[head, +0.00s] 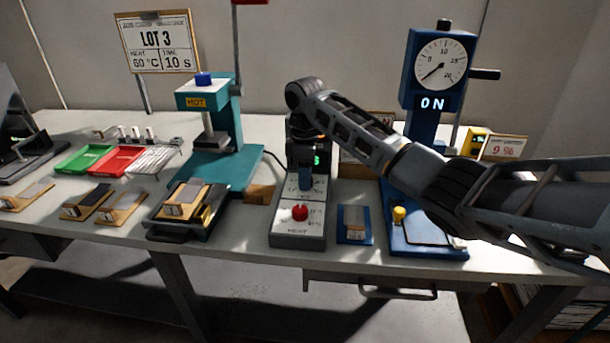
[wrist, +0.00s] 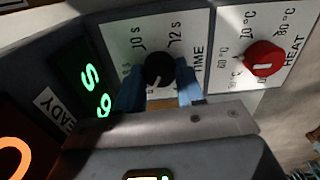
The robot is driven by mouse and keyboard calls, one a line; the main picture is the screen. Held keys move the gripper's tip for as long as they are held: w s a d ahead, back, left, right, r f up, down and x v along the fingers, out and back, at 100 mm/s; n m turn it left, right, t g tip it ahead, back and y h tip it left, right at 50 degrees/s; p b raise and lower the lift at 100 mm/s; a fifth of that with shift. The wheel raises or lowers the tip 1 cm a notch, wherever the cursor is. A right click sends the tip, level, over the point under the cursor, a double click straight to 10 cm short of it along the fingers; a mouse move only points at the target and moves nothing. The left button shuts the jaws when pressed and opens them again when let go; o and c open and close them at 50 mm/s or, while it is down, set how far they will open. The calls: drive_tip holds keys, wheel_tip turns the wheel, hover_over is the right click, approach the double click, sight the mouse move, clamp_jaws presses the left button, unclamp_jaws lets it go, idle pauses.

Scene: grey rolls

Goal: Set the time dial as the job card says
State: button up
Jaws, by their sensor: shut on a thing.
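The job card (head: 157,40) stands at the back left and reads LOT 3, heat 60 °C, time 10 s. The time dial is a black knob (wrist: 158,68) on a white scale plate marked TIME in the wrist view, with 10 s and 12 s legible. My gripper (wrist: 158,92) has its blue fingertips shut on the knob's two sides. A pale mark shows near the knob's lower edge. The green display (wrist: 92,88) shows one digit, apparently 6, and an s. In the head view my gripper (head: 305,182) covers the dial on the grey control box (head: 298,236).
The red heat knob (wrist: 263,59) sits beside the time dial, its white mark toward 60 °C. A teal press (head: 222,130) stands left of the box. A blue stand with a round gauge (head: 440,63) and ON sign stands right.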

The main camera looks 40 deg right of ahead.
drive_tip(key=c, duration=0.3)
drive_tip(key=shift+r+m+p, duration=0.1)
drive_tip(key=shift+m+p, duration=0.2)
drive_tip(key=shift+p, duration=0.15)
